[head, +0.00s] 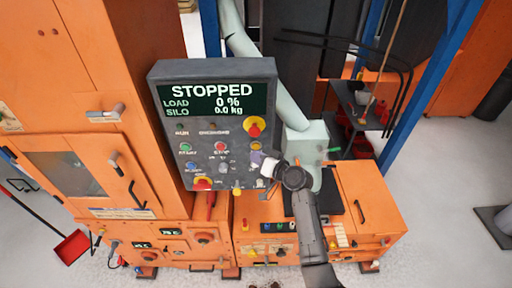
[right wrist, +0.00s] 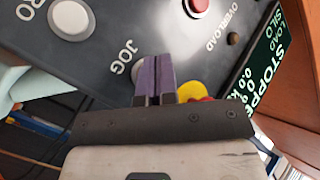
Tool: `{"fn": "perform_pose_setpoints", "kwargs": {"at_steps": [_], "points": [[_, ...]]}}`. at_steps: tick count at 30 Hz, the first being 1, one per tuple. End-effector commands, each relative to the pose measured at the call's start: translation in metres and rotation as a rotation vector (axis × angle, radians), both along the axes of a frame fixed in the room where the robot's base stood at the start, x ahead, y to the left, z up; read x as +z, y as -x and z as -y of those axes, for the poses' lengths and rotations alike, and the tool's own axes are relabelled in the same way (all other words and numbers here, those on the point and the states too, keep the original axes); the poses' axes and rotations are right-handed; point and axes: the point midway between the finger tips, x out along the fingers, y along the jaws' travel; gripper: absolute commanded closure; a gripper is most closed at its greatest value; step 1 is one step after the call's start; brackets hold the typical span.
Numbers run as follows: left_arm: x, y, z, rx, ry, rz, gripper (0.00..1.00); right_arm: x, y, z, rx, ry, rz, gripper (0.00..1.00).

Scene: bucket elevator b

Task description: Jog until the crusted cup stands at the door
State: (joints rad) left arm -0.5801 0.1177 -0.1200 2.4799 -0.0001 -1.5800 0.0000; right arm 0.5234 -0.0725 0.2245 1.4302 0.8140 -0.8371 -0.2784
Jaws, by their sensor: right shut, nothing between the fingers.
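The control panel (head: 162,120) reads STOPPED, load 0 %, silo 0.0 kg. My right gripper (head: 257,159) is shut and empty, in front of the panel's lower right part. In the right wrist view its purple fingertips (right wrist: 157,62) are together beside the JOG label (right wrist: 130,57). An orange door (head: 65,170) with a dark window is shut at the left of the head view. No crusted cup is visible. My left gripper is not in view.
A yellow-and-red stop knob (head: 254,127) and another (head: 203,184) sit on the panel. A red button (right wrist: 197,6) and a white one (right wrist: 72,18) lie near the fingers. A red dustpan (head: 73,246) is on the floor at the left.

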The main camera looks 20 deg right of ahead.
Motion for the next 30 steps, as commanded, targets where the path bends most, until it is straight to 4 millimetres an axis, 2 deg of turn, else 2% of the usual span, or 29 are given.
{"fn": "perform_pose_setpoints", "kwargs": {"at_steps": [30], "points": [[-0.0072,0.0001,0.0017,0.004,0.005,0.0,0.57,0.0002,-0.0081,0.0027,0.0,0.0,0.0,1.0]]}}
